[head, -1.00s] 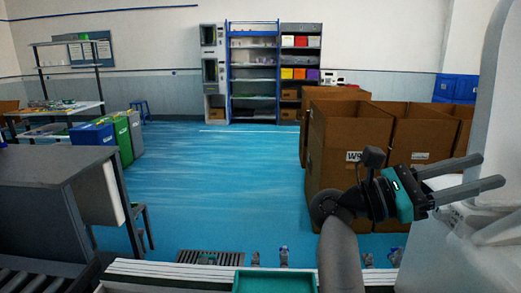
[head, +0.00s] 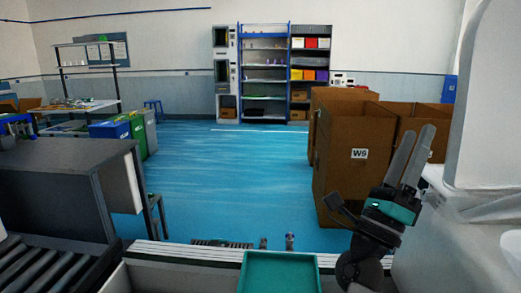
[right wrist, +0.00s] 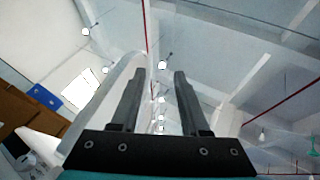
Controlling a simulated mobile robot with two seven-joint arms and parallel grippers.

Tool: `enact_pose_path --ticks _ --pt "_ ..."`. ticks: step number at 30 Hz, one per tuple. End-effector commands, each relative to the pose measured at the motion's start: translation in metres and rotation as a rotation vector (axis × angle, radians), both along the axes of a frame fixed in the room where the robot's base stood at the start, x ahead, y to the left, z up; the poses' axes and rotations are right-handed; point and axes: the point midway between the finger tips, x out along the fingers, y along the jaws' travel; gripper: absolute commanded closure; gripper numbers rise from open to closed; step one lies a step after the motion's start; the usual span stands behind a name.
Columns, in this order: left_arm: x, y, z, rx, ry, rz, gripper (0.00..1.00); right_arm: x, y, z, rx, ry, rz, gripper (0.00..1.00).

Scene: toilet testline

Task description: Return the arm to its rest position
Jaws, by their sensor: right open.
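My right gripper (head: 412,145) is raised at the right of the head view, with its two grey fingers pointing up. The fingers are apart with nothing between them. In the right wrist view the fingers (right wrist: 155,90) stand open against the ceiling. My left gripper is in neither view.
A white machine or fixture (head: 480,210) stands close to the right of the gripper. Brown boxes (head: 345,180) stand behind it. A teal tray (head: 280,258) is at the bottom centre, and a roller conveyor (head: 40,270) at the lower left. The blue floor between is clear.

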Motion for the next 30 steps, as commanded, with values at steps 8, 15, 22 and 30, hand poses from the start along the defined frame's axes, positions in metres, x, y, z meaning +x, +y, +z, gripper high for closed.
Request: enact_pose_path --ticks 8,15,22,30 --pt "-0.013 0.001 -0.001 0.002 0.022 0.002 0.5 0.035 0.078 -0.068 -0.485 0.513 0.052 0.55" --pt "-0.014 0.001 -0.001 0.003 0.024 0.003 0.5 0.03 0.127 -0.169 -0.918 0.929 0.108 0.55" --pt "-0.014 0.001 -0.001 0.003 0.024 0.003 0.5 -0.017 0.145 -0.279 -1.341 1.307 0.199 0.55" --pt "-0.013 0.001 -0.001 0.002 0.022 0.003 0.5 -0.117 0.13 -0.379 -1.799 1.687 0.382 0.55"
